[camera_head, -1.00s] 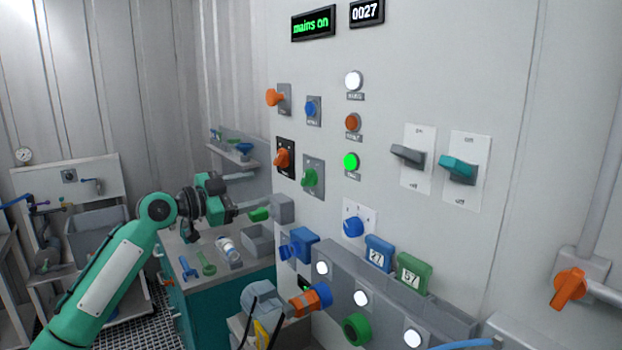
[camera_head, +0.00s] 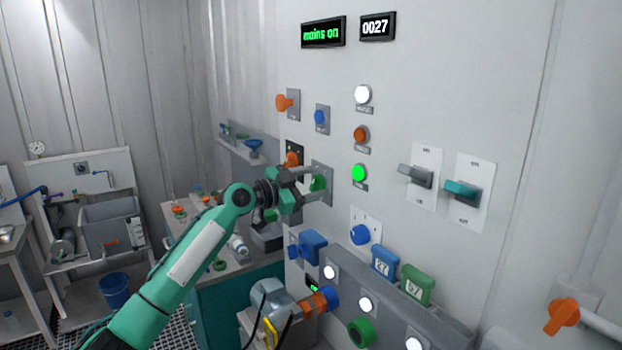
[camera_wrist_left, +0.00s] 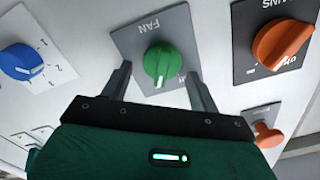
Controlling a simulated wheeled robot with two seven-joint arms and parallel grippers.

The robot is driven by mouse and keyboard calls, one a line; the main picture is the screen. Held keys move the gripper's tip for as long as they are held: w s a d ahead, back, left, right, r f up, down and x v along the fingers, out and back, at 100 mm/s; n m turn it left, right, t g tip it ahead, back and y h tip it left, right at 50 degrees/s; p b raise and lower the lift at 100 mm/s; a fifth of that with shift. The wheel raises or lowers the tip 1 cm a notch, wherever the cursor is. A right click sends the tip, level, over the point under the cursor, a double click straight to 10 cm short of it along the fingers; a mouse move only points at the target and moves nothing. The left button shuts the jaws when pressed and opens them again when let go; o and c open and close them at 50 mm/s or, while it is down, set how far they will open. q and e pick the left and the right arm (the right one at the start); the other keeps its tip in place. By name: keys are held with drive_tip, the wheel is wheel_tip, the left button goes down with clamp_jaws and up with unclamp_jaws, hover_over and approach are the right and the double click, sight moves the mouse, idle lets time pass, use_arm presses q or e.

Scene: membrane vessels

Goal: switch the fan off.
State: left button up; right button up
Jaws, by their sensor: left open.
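The fan switch is a green rotary knob (camera_wrist_left: 163,62) on a grey plate (camera_wrist_left: 140,42) marked FAN, seen in the left wrist view. Its ridge stands roughly along the picture's vertical. In the head view the green knob (camera_head: 319,183) is partly covered by my gripper. My left gripper (camera_wrist_left: 158,75) is open, with one finger on each side of the knob; I see gaps between fingers and knob. In the head view the left gripper (camera_head: 309,184) is at the panel. My right gripper is in neither view.
An orange mains knob (camera_wrist_left: 283,44) on a black plate is close beside the fan plate. A blue numbered knob (camera_wrist_left: 20,62) is on the other side. In the head view a green lamp (camera_head: 359,173) is lit, and a display (camera_head: 323,32) reads "mains on".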

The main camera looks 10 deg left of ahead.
use_arm(q)
drive_tip(key=c, duration=1)
drive_tip(key=shift+o, duration=0.2)
drive_tip(key=shift+w+n, duration=0.1)
drive_tip(key=shift+n, duration=0.2)
drive_tip(key=shift+n+b, duration=0.55)
drive_tip(key=shift+n, duration=0.35)
drive_tip(key=shift+w+a+n, duration=0.1)
drive_tip(key=shift+a+n, duration=0.05)
drive_tip(key=shift+n, duration=1.4)
drive_tip(key=shift+w+a+n, duration=0.1)
drive_tip(key=shift+w+n, duration=0.05)
drive_tip(key=shift+n, duration=1.45)
drive_tip(key=shift+w+a+n, duration=0.1)
drive_tip(key=shift+a+n, duration=0.05)
drive_tip(key=shift+n, duration=1.4)
